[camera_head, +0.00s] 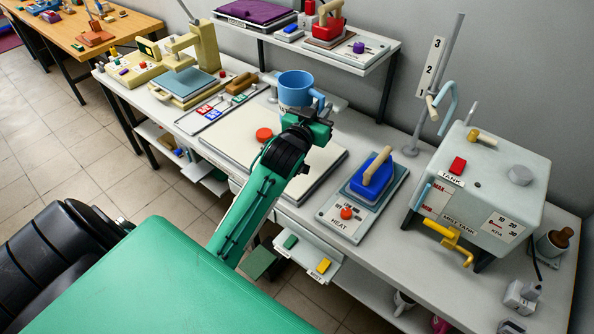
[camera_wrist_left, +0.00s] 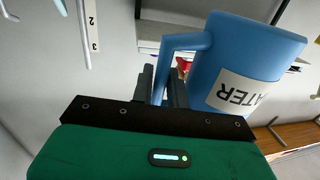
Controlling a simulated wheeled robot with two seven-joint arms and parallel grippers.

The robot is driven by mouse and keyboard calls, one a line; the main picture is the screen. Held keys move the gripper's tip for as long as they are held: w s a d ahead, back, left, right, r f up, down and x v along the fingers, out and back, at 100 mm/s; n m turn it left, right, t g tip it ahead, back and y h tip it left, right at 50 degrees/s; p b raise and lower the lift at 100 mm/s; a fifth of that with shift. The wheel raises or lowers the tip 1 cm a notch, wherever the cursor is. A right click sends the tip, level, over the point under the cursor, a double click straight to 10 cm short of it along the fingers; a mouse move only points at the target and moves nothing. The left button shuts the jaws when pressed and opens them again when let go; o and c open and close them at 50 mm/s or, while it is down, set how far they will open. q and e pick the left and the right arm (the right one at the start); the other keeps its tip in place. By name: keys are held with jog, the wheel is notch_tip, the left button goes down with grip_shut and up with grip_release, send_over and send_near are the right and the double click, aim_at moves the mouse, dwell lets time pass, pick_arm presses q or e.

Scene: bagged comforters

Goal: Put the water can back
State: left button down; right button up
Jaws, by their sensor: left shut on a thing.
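The water can (camera_head: 295,88) is a blue cup-shaped can with a side handle and a white label. In the head view it is in the upper middle, above the back part of the white bench. My left gripper (camera_head: 311,118) is at its handle. In the left wrist view the can (camera_wrist_left: 256,50) fills the upper right, its label ending in "ATER" upside down. There the fingers of my left gripper (camera_wrist_left: 166,85) are shut on the handle. Whether the can touches anything beneath it is hidden by the arm. My right gripper is not in view.
A raised shelf (camera_head: 385,50) stands behind, with a red iron (camera_head: 329,30). A tall pole (camera_head: 438,80) rises beside the tank.

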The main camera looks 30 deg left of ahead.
pick_arm(q)
jog(key=shift+w+a+f, duration=0.1)
jog(key=shift+f, duration=0.2)
jog(key=shift+f+p, duration=1.05)
jog(key=shift+f, duration=8.5)
jog(key=shift+f, duration=0.1)
jog(key=c, duration=1.4)
grip_release()
jog(key=shift+f, duration=0.1)
jog(key=shift+o, duration=0.2)
